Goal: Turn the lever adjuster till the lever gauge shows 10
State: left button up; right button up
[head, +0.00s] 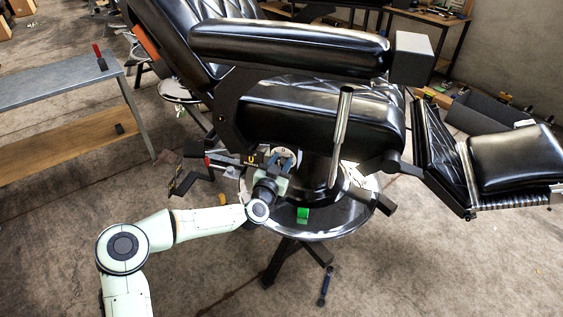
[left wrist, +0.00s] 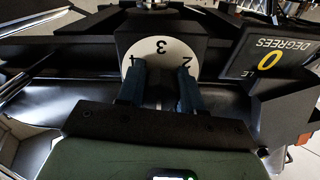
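A round white dial (left wrist: 160,52) with black numbers, among them 3 and 2, sits on a dark block under the chair seat. It is small in the head view (head: 287,153). I take it to be the lever adjuster. The lever gauge (left wrist: 270,58) is a dark panel with a yellow 0 and the word DEGREES; it also shows in the head view (head: 252,159). My left gripper (left wrist: 160,92) has its two blue fingers apart in front of the dial's lower part. Whether they touch it is unclear. My right gripper is out of view.
The black barber chair (head: 325,115) stands over a round metal base (head: 335,222). A chrome lever (head: 341,135) rises right of my left gripper. A metal-topped table (head: 50,82) stands at the left. The floor in front is mostly clear.

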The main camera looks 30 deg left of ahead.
pick_arm(q)
jog(key=shift+d+r+n+p, duration=0.15)
jog(key=shift+n+p, duration=0.6)
jog(key=shift+n, duration=0.95)
jog(key=n, duration=0.2)
jog(key=shift+n, duration=0.4)
jog(key=n, duration=0.4)
jog(key=shift+n+p, duration=0.3)
jog(key=n, duration=0.5)
jog(key=shift+n, duration=0.8)
jog(key=n, duration=0.4)
jog(key=shift+n+y+p, duration=0.3)
jog(key=shift+p, duration=0.05)
jog(key=n, duration=0.4)
jog(key=shift+n+p, duration=0.3)
jog(key=shift+n, duration=0.1)
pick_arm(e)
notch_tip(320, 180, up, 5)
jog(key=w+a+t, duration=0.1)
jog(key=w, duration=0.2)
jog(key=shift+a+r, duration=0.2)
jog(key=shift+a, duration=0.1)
